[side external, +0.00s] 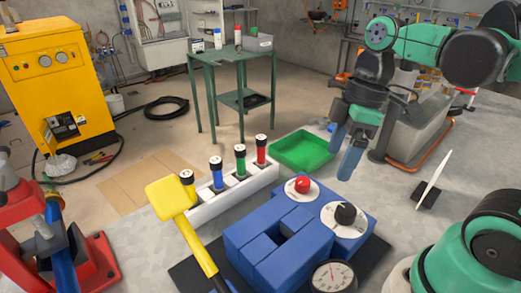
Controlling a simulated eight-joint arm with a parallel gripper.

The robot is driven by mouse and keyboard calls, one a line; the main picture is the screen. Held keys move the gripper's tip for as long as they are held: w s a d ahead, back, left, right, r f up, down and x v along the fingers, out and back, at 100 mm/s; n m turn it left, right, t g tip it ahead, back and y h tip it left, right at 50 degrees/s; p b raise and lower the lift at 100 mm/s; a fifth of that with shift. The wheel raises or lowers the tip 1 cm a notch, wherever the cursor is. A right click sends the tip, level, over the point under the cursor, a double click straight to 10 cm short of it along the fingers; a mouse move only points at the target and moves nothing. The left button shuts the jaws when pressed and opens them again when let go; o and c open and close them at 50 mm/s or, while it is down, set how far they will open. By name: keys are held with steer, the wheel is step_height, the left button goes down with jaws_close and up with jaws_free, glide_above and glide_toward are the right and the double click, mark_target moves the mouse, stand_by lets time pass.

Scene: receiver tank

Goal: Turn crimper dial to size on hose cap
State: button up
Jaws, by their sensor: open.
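The blue crimper (262,240) sits in the front middle on a dark mat. On its top are two white round dial plates, one with a red knob (302,185) and one with a black knob (345,214). The dial markings are too small to read. Cap markings are not legible. My gripper (343,157) hangs open and empty, pointing down, above and behind the dials.
A yellow-headed tool (170,198) leans in front of the rack. A pressure gauge (333,276) stands at the crimper's front. A green tray (303,152) lies behind the crimper. A white card (436,168) stands on the right. A red vice (95,262) is at left.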

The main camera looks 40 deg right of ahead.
mark_target(347, 209)
steer(key=s+f+n, duration=0.1)
steer(key=n, duration=0.1)
steer(key=s+d+f+n+h, duration=0.1)
steer(key=n, duration=0.1)
steer(key=s+f+n+h, duration=0.1)
steer(key=n, duration=0.1)
steer(key=shift+d+f+n, duration=0.15)
steer(key=shift+f+n, duration=0.15)
steer(key=shift+f, duration=3.5)
jaws_close()
